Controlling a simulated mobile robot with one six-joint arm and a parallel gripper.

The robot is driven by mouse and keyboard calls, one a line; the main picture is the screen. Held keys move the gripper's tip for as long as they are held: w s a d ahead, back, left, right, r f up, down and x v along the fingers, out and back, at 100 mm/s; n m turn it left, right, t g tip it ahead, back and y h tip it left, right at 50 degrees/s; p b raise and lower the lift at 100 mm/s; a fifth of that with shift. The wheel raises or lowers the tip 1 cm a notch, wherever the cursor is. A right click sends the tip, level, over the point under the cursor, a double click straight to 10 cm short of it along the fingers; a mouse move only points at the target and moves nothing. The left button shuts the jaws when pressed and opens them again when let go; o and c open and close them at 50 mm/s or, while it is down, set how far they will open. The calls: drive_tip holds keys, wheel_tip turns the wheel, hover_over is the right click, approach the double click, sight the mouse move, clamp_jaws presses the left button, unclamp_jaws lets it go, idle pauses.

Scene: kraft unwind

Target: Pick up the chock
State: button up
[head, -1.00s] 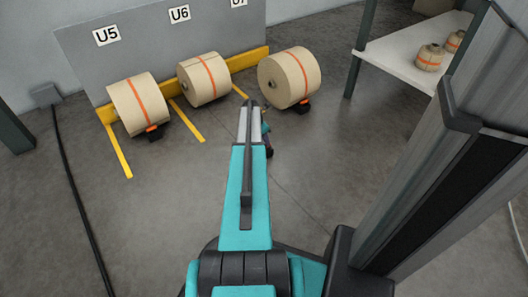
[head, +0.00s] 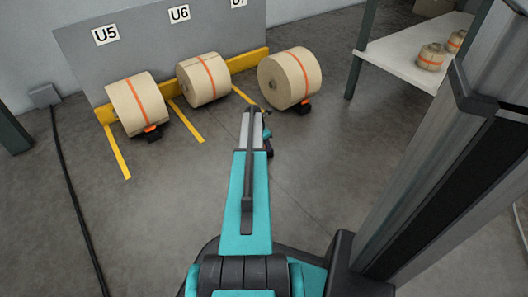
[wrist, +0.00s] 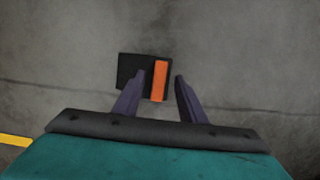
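In the wrist view a black chock with an orange strip (wrist: 160,82) lies on the concrete floor. My gripper (wrist: 160,76) is open above it, with its two dark purple fingers spread apart. The orange part shows between the fingertips. The black part reaches left past the left fingertip, which covers some of it. The right fingertip is clear of the chock. I cannot tell the height gap. In the head view my arm hides this chock, and only a dark bit of my gripper (head: 268,147) shows beside the arm.
Small dark chocks show at the left roll (head: 152,133) and right roll (head: 304,108). A white table (head: 400,62) stands right. A black cable (head: 70,185) crosses the left floor.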

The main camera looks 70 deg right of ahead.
clamp_jaws()
drive_tip(key=shift+r, duration=0.2)
drive_tip(key=shift+r+p, duration=0.65)
drive_tip(key=shift+r, duration=0.15)
drive_tip(key=shift+a+r+p, duration=0.3)
drive_tip(key=shift+r+p, duration=0.1)
drive_tip(key=shift+r, duration=0.1)
drive_tip(key=shift+a+r+p, duration=0.25)
drive_tip(key=shift+r+p, duration=0.1)
drive_tip(key=shift+r, duration=0.15)
drive_tip(key=w+a+r+p, duration=0.1)
drive_tip(key=a+p, duration=0.3)
drive_tip(key=a, duration=1.1)
drive_tip(key=shift+w+p, duration=0.15)
drive_tip(key=shift+p, duration=0.2)
